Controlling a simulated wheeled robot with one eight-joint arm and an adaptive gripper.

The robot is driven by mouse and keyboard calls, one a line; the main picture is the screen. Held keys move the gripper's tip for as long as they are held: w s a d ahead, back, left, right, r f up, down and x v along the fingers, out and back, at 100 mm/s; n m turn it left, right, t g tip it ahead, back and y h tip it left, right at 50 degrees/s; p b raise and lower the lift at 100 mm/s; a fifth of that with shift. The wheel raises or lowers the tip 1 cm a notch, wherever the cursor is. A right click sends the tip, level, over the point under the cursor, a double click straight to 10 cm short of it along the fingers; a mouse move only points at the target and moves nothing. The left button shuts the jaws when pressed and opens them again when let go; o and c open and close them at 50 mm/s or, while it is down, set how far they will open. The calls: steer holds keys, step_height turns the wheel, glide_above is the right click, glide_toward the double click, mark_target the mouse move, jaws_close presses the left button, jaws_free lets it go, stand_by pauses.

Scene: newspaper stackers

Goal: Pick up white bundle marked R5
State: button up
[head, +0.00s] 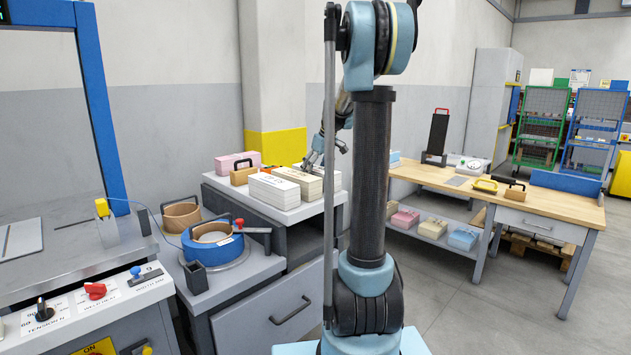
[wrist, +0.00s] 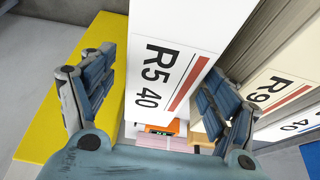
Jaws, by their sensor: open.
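The white bundle marked R5 (wrist: 165,60) fills the middle of the wrist view, with "R5 40" and a red bar on its label. My gripper (wrist: 160,85) is open, with one finger on each side of the R5 bundle. The right finger is near the gap beside the R9 bundle. Contact cannot be told. In the head view my gripper (head: 318,160) is over the bundles, partly behind my arm.
A cream bundle marked R9 (wrist: 285,90) stands close to the right of R5. A pink bundle (head: 238,162) and a tan handled block (head: 240,176) sit behind on the bench. A strapping reel (head: 213,236) stands left. The wooden table (head: 440,176) is at right.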

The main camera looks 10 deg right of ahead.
steer(key=shift+w+f, duration=0.1)
steer(key=shift+f, duration=0.1)
jaws_close()
stand_by(0.3)
